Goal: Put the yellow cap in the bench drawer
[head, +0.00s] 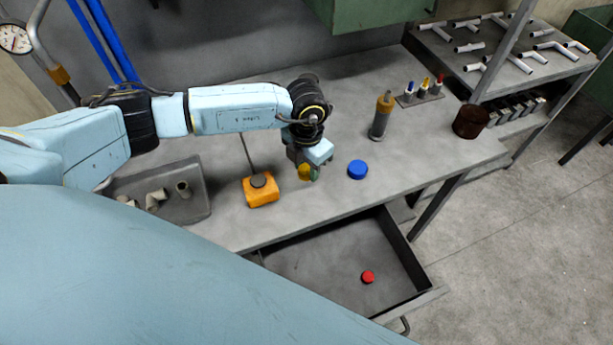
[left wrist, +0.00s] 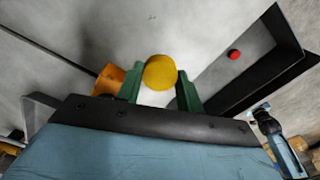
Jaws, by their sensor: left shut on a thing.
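The yellow cap (head: 304,172) is held between the green fingers of my left gripper (head: 311,175), above the bench top (head: 235,225). In the left wrist view the round yellow cap (left wrist: 160,72) sits between the tips of the left gripper (left wrist: 160,88), which is shut on it. The bench drawer (head: 330,255) is pulled open below the bench's front edge, nearer to me than the gripper. A red cap (head: 367,277) lies on the drawer floor; it also shows in the left wrist view (left wrist: 234,54). My right gripper cannot be made out.
A blue cap (head: 357,169) lies on the bench just right of the left gripper. A caulking-like bottle (head: 381,118) and brown pot (head: 470,121) stand further right.

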